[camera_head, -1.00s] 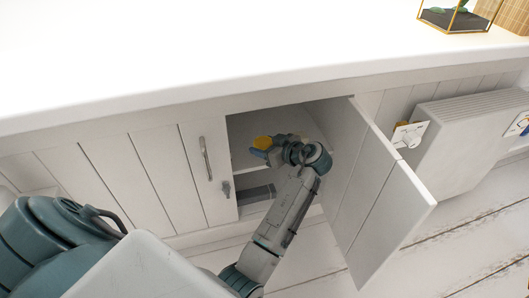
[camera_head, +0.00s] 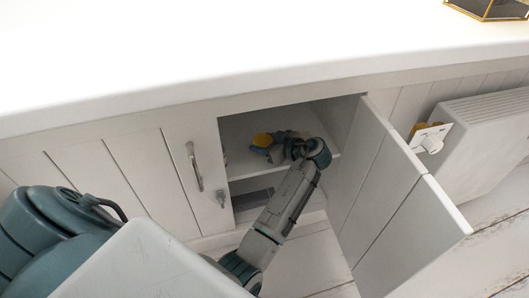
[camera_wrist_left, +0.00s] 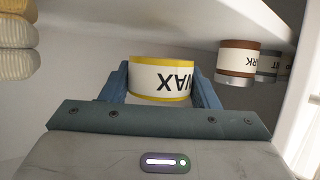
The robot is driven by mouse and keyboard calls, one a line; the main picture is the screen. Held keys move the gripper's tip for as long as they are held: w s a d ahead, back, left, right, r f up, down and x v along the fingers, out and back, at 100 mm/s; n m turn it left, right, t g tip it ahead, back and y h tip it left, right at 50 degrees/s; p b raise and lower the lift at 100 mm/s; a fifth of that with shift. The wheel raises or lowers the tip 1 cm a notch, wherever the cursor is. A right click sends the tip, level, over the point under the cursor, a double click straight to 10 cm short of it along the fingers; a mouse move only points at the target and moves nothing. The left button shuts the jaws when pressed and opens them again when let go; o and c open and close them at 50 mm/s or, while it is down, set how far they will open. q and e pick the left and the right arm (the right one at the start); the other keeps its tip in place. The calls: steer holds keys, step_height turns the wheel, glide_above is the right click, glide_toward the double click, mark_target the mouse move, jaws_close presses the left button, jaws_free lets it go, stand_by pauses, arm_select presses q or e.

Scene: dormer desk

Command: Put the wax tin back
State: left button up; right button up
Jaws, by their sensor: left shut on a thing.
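The wax tin (camera_wrist_left: 162,79) has a white label reading WAX and yellow rims. It appears upside down in the left wrist view, between the two blue fingers. In the head view its yellow top (camera_head: 263,140) shows inside the open cupboard. My left gripper (camera_head: 268,148) is shut on the tin and reaches into the cupboard (camera_head: 240,133) above its shelf (camera_head: 243,171). Whether the tin touches the shelf cannot be told. My right gripper is not in view.
In the left wrist view, a brown-topped tin (camera_wrist_left: 238,62) and a grey tin (camera_wrist_left: 268,67) stand to the right, and yellowish rolls (camera_wrist_left: 16,45) are at upper left. The cupboard door (camera_head: 400,205) stands open beside my arm. A radiator (camera_head: 480,140) is at right.

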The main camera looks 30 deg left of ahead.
arm_select(q)
step_height(320, 180, down, 4)
steer(key=shift+r+b, duration=0.25)
steer(key=shift+b, duration=0.2)
steer(key=shift+r, duration=0.15)
steer(key=o, duration=1.1)
